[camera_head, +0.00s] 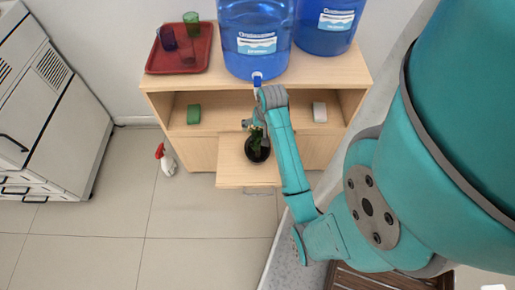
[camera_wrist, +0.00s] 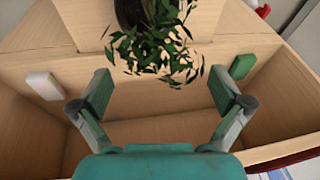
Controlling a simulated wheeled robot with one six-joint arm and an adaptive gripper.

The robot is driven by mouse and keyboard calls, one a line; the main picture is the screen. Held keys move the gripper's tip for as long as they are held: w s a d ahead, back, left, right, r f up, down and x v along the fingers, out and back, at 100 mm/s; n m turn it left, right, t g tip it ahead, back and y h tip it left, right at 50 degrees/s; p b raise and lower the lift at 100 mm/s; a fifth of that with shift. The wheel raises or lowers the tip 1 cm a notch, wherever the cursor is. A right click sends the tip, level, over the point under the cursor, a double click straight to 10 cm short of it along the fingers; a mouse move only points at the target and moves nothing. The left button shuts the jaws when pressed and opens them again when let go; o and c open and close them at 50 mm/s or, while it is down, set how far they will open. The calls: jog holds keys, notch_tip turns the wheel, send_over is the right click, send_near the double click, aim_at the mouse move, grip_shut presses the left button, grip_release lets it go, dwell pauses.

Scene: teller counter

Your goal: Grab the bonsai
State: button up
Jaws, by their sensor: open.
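The bonsai (camera_head: 256,151) is a small green plant in a dark round pot. It stands on a light wood surface jutting from the front of the cabinet. In the wrist view the bonsai (camera_wrist: 152,42) is at the top centre, its leaves hanging toward the gap between my fingers. My gripper (camera_head: 250,124) is at the cabinet front, close to the plant, and partly hidden by my arm. In the wrist view my gripper (camera_wrist: 162,88) is open and empty, with its fingers wide apart and the leaves just beyond the fingertips.
The wooden cabinet (camera_head: 355,72) has an open shelf with a green block (camera_head: 193,114) and a white block (camera_head: 319,111). Above are blue water jugs (camera_head: 257,40) and a red tray (camera_head: 181,64) with cups. A spray bottle (camera_head: 166,160) stands on the floor, which is clear at left.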

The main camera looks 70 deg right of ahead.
jog(key=shift+x, duration=1.8)
jog(key=shift+d+r, duration=0.1)
jog(key=c, duration=1.4)
jog(key=shift+c, duration=1.1)
jog(key=shift+r, duration=0.1)
